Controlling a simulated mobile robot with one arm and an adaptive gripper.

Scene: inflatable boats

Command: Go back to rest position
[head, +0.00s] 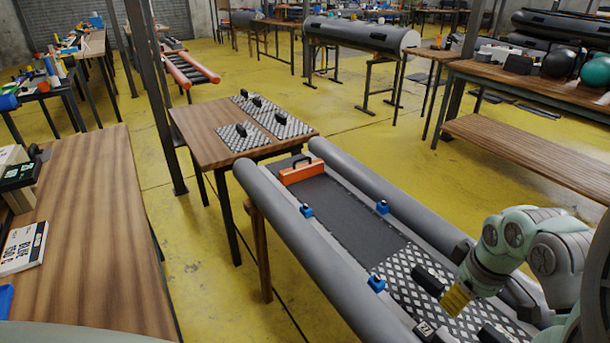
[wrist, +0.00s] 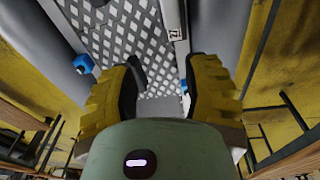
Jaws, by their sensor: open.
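My gripper (head: 456,298) is at the lower right of the head view, above the near part of a grey inflatable boat (head: 300,235). In the wrist view my gripper (wrist: 160,85) shows two yellow ridged fingers with dark pads, spread apart with nothing between them. Below the fingers is a diamond-plate floor panel (head: 405,275), which also shows in the wrist view (wrist: 115,35). A black handle (head: 428,280) on the panel lies just left of the fingers in the head view. Whether the fingers touch it cannot be told, but the gap between them looks empty.
An orange tool (head: 300,170) and blue clamps (head: 376,283) are on the boat. A table (head: 190,135) with spare diamond-plate panels (head: 243,137) stands behind it. A wooden workbench (head: 95,230) is at left, another (head: 530,80) at right. Yellow floor (head: 205,280) is clear between.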

